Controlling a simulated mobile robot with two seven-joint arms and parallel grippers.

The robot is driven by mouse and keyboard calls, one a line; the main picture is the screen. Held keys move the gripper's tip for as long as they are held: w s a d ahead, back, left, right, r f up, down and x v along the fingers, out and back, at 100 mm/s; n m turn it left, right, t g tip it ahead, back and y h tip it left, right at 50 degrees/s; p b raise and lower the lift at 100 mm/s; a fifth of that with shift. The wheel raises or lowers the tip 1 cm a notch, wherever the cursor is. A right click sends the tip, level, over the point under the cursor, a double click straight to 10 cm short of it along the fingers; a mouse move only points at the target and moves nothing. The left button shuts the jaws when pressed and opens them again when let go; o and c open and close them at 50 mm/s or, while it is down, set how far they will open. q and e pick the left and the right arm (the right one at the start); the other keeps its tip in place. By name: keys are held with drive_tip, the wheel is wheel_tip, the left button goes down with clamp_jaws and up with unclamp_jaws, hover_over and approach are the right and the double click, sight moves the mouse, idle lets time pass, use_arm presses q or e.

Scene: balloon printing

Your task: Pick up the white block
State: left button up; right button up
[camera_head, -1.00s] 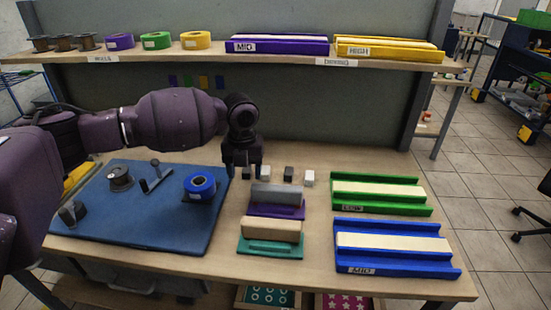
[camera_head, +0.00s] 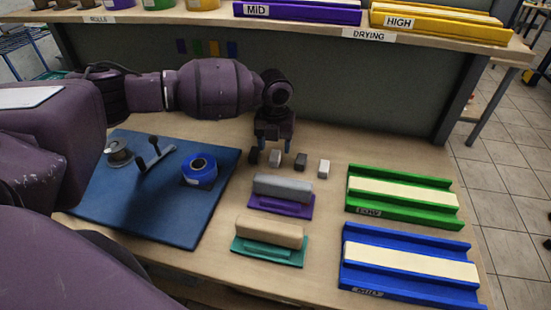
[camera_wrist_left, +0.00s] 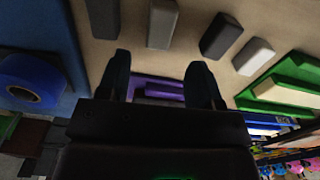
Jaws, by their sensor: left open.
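The white block (camera_head: 324,168) stands at the right end of a row of small blocks on the table in the head view. It also shows in the left wrist view (camera_wrist_left: 253,57), right of the fingers. My left gripper (camera_head: 270,155) is open and empty, pointing down at the left part of the row, left of the white block and apart from it. Its two fingertips show in the left wrist view (camera_wrist_left: 160,72) with no block between them. A grey block (camera_head: 275,157) and a dark block (camera_head: 301,161) stand left of the white one. My right gripper is not in view.
In front of the blocks lie a grey-topped purple tool (camera_head: 282,190) and a beige-topped teal one (camera_head: 270,238). A green tray (camera_head: 440,212) and a blue tray (camera_head: 350,272) lie right. A blue mat (camera_head: 140,205) lies left. A drying shelf (camera_head: 320,30) runs behind.

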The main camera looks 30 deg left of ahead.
sight(274, 157)
use_arm(q)
drive_tip(key=shift+w+a+f, duration=0.1)
drive_tip(key=shift+f, duration=1.35)
drive_tip(key=shift+w+a+f, duration=0.1)
drive_tip(key=shift+f, duration=1.3)
drive_tip(key=c, duration=1)
drive_tip(key=shift+r, duration=0.15)
